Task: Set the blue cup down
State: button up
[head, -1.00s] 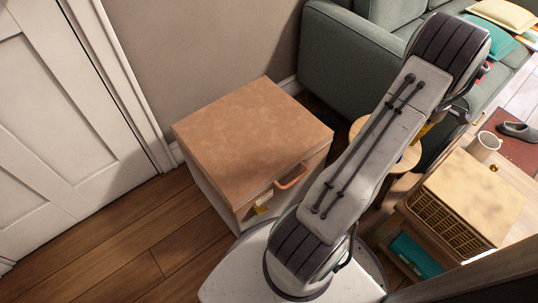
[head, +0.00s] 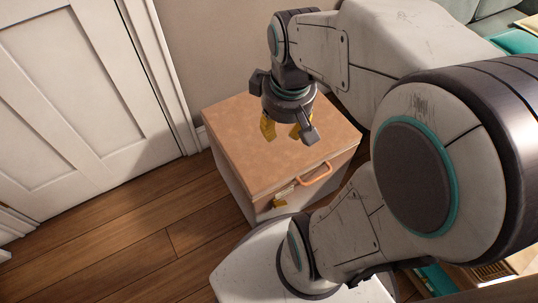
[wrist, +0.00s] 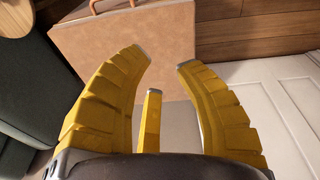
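No blue cup shows in either current view. My gripper (head: 286,132) is above the tan lid of the box-like cabinet (head: 233,130), pointing down, its yellow fingers spread. In the wrist view my gripper (wrist: 162,58) has its yellow fingers apart, with a third finger between and below them, and nothing is held between them. The tan cabinet top (wrist: 150,35) shows beyond the fingertips. I cannot tell the exact height of the fingers over it.
The cabinet has an orange handle (head: 316,174) on its front. A white panelled door (head: 85,80) stands at the left, and wooden floor (head: 130,225) lies clear before it. A grey-green sofa (wrist: 30,90) shows beside the cabinet, with a teal cushion (head: 515,42).

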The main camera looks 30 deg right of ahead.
jog(key=s+a+m, duration=0.1)
jog(key=s+a, duration=0.3)
jog(key=a, duration=0.2)
jog(key=shift+s+f+y, duration=0.3)
jog(key=shift+s+f, duration=0.05)
jog(key=shift+s, duration=0.05)
jog(key=shift+d, duration=0.1)
notch_tip(320, 180, up, 50)
jog(key=t+p, duration=0.3)
jog(key=p, duration=4.2)
jog(key=shift+s+f+p, duration=0.15)
jog(key=shift+s+p, duration=0.15)
jog(key=shift+p, duration=0.1)
